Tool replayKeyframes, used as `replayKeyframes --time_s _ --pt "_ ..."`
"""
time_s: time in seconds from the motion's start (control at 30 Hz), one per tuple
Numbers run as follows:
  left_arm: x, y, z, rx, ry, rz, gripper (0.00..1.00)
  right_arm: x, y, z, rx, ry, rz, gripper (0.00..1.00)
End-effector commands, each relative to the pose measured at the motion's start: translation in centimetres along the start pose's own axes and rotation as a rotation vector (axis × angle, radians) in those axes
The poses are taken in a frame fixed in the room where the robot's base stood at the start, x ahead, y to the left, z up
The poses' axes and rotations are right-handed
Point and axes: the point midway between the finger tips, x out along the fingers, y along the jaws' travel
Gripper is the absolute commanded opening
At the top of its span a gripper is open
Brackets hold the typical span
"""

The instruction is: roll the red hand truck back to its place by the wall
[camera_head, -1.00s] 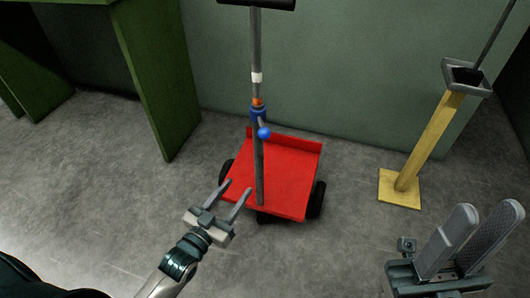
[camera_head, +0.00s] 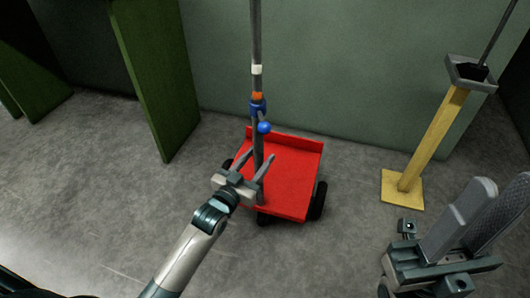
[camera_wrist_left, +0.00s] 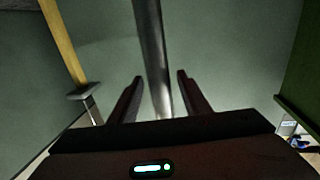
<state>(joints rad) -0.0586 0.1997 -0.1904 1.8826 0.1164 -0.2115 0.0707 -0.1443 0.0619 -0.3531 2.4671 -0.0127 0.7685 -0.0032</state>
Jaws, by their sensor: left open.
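The red hand truck (camera_head: 292,182) stands on the floor close to the green wall, with a flat red bed, low back lip and dark wheels. Its grey upright pole carries white and orange bands and a blue collar with a blue ball; its top is out of the head view. My left gripper (camera_head: 260,156) is open low at the pole, below the blue collar. In the left wrist view the pole (camera_wrist_left: 152,55) runs between the two open fingers, with no visible grip on it. My right gripper (camera_head: 502,186) is at lower right, away from the truck; its finger gap is unclear.
A yellow post (camera_head: 431,140) on a square base, with a grey tray-like top and thin rod, stands right of the truck. A green panel (camera_head: 158,85) stands at left. Grey floor (camera_head: 110,200) is clear at the left and front.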

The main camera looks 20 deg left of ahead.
Motion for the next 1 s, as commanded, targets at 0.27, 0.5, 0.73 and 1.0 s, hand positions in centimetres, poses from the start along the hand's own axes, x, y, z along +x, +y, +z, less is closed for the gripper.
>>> replayKeyframes --time_s 0.27,0.5,0.73,1.0 --pt "3.4 0.1 0.1 0.000 0.000 0.001 0.43 0.6 -0.4 -0.1 0.020 0.038 0.002 0.31" --pt "4.2 0.1 0.0 0.000 0.000 0.001 0.43 1.0 -0.4 -0.1 0.021 0.050 0.003 0.31" --pt "4.2 0.0 0.0 0.000 0.000 0.001 0.39 0.9 -0.4 -0.1 0.020 0.046 0.000 0.31" --pt "4.2 0.0 0.0 0.000 0.000 0.001 0.00 0.8 -0.3 -0.2 0.019 0.046 -0.001 0.31"
